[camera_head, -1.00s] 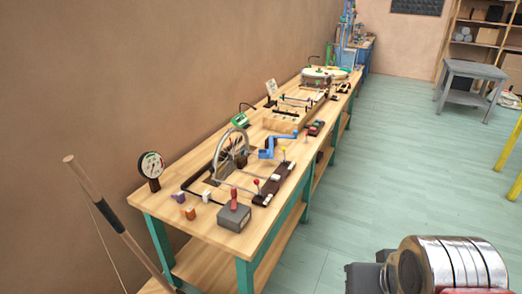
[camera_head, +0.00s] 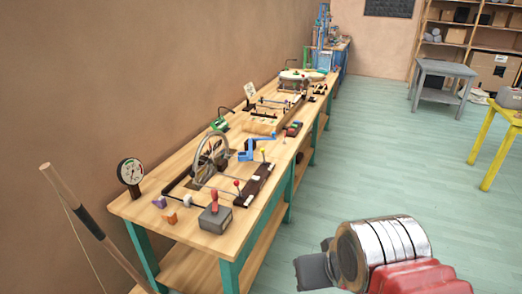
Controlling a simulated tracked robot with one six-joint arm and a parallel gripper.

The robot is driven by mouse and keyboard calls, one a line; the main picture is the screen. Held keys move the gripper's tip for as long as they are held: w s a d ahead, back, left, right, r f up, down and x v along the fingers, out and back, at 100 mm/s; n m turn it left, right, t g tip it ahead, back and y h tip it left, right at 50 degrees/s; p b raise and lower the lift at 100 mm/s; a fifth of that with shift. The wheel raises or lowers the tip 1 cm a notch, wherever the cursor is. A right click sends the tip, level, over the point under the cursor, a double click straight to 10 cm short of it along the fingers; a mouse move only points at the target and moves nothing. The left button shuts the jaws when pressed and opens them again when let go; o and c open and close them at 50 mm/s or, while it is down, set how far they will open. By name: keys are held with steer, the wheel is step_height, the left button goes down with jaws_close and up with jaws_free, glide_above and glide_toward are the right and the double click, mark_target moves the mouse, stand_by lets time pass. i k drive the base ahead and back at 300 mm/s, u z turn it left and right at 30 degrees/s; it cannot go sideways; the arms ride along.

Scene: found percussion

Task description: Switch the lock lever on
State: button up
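A grey box with an upright red handle (camera_head: 214,210) stands at the near right corner of the long wooden workbench (camera_head: 150,209). Behind it, a dark strip (camera_head: 253,185) carries a red-knobbed lever (camera_head: 237,185) and a yellow-knobbed lever (camera_head: 263,153). I cannot tell which of these is the lock lever or how it is set. My arm shows at the bottom right, off the bench's right side, as a silver banded cylinder and a red link. The dark grey part at its left end seems to be my gripper (camera_head: 313,271); its fingers cannot be made out. Nothing on the bench is touched.
A spoked wheel (camera_head: 211,157), a blue crank (camera_head: 246,151) and a round dial (camera_head: 130,172) stand on the bench. A wooden pole (camera_head: 90,220) leans at the left. A grey stool (camera_head: 443,68) and a yellow table (camera_head: 484,146) stand right. The green floor between is clear.

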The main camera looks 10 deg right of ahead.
mark_target(263, 149)
steer(key=z, duration=0.05)
steer(key=i, duration=1)
steer(key=u, duration=2.5)
steer(key=k, duration=0.2)
steer(key=u, duration=0.2)
